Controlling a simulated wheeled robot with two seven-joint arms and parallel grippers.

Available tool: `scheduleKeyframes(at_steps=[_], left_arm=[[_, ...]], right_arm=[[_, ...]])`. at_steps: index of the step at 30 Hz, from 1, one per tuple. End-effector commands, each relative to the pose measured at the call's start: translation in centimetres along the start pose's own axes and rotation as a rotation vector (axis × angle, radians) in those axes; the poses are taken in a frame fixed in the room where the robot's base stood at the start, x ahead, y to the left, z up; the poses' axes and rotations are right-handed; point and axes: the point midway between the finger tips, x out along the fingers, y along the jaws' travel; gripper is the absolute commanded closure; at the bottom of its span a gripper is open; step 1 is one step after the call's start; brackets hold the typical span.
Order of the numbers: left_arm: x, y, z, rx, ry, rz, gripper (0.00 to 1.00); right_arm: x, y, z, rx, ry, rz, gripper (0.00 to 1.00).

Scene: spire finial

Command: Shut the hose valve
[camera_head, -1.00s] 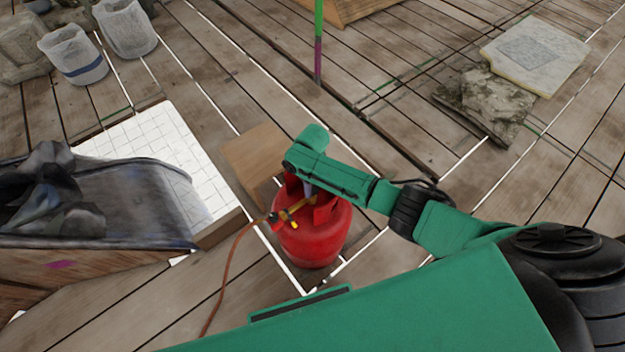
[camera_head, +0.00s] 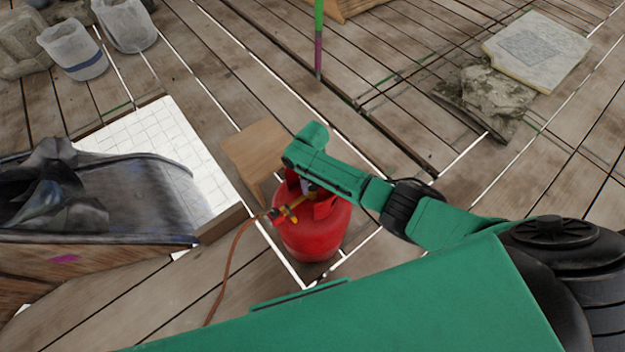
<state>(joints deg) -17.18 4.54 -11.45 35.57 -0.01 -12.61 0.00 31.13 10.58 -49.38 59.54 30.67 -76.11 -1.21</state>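A red gas cylinder (camera_head: 312,236) stands on the plank floor in the middle of the head view. A brass-yellow hose valve (camera_head: 293,207) sits at its top left, with an orange hose (camera_head: 231,262) running from it down to the floor. My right gripper (camera_head: 306,186) points down at the cylinder's top, close to the valve. The green wrist above it hides most of the gripper, so its fingers and any contact with the valve cannot be made out. My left gripper is not in view.
A white tiled panel (camera_head: 160,140) and a crate-like box with a dark liner (camera_head: 120,205) are at the left. Buckets (camera_head: 73,50) stand at the back left, stone slabs (camera_head: 535,52) at the back right. A green-purple pole (camera_head: 318,40) rises behind.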

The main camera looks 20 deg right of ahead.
Motion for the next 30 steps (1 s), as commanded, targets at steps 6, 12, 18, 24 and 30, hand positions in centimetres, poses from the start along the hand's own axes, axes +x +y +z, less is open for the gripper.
scheduleKeyframes(at_steps=[6,12,18,24,30], left_arm=[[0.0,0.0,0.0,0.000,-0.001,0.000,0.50],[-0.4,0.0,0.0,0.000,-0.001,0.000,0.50],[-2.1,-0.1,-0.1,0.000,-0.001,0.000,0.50],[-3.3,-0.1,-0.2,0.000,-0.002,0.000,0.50],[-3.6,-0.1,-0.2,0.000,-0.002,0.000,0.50]], right_arm=[[0.0,0.0,0.0,-0.001,0.000,0.000,0.12],[-0.8,0.0,0.0,-0.002,0.001,0.000,0.12],[-5.3,0.0,-0.1,-0.003,0.004,-0.001,0.12],[-11.2,0.0,-0.1,-0.003,0.004,0.000,0.12],[-14.3,0.0,0.0,-0.002,0.000,0.000,0.12]])
